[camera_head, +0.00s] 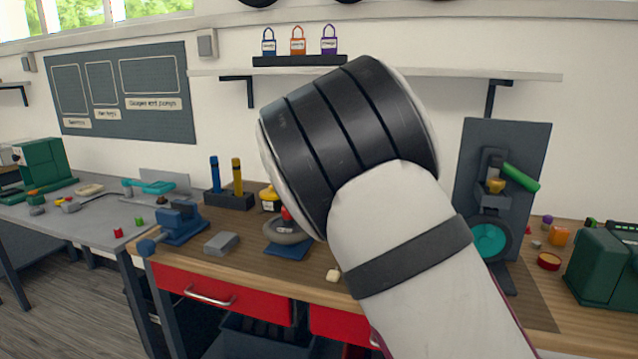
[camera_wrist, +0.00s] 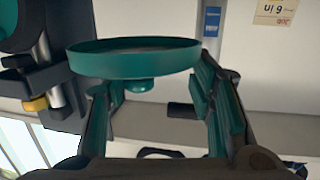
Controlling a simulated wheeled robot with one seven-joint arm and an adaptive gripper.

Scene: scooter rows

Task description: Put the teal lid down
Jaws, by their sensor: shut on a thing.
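The teal lid (camera_wrist: 130,60) is a shallow round disc with a small knob, seen in the wrist view. My gripper (camera_wrist: 165,90) is shut on it, its teal-padded fingers to the left and right below the disc. The exact contact is partly hidden by the lid. In the head view my arm's large black and white wrist blocks the gripper and lid from sight.
A dark stand (camera_head: 505,150) with a green handle and teal round part (camera_head: 490,240) is right on the wooden bench (camera_head: 345,262). A green machine (camera_head: 605,265) stands further right. A blue vise (camera_head: 180,222) and grey block (camera_head: 221,243) are left.

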